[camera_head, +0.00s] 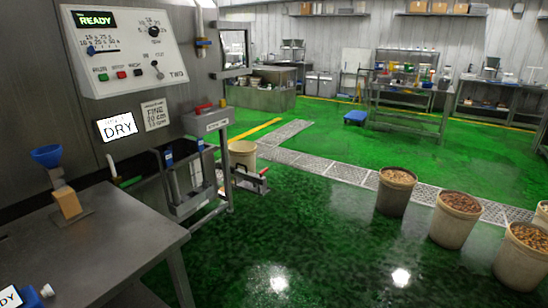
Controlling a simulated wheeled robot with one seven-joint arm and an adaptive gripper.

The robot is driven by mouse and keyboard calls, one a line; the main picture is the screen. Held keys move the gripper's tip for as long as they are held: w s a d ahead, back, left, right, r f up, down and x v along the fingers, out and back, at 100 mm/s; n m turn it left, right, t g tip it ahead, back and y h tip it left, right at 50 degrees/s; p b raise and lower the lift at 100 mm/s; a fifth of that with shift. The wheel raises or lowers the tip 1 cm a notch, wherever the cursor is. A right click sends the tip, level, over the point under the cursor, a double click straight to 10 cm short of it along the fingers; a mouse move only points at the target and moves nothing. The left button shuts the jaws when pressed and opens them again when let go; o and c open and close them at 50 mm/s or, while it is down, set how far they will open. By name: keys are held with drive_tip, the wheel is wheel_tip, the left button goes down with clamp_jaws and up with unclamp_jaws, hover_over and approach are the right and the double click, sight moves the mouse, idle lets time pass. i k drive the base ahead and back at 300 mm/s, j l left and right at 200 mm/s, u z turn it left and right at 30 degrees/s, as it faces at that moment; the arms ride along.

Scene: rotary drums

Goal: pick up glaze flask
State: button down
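No thing is plainly marked as the glaze flask. A small dark-blue bottle-like item with a white cap (47,291) lies at the bottom left, on the near part of the metal table (120,250). It is partly cut off by the picture edge, and I cannot tell whether it is the flask. Farther back on the same table stands a tan block-like holder (67,202) with a blue funnel (46,155) above it. My gripper is not in view.
A control panel (125,50) reading READY is on the left wall above the table. Several filled buckets (454,219) stand at the right. The green floor between is clear.

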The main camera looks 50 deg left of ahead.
sight(66, 199)
drive_tip(key=u, duration=2.7)
drive_tip(key=i+l+u, duration=0.15)
drive_tip(key=i+l, duration=0.15)
drive_tip(key=i+l+u, duration=0.15)
drive_tip(key=i+l, duration=0.15)
drive_tip(key=i+l+u, duration=0.15)
drive_tip(key=i+l, duration=0.15)
drive_tip(key=l, duration=0.2)
drive_tip(key=i+l+u, duration=0.15)
drive_tip(key=l, duration=0.3)
drive_tip(key=i+l+u, duration=0.15)
drive_tip(key=i+l, duration=0.2)
drive_tip(key=l, duration=0.1)
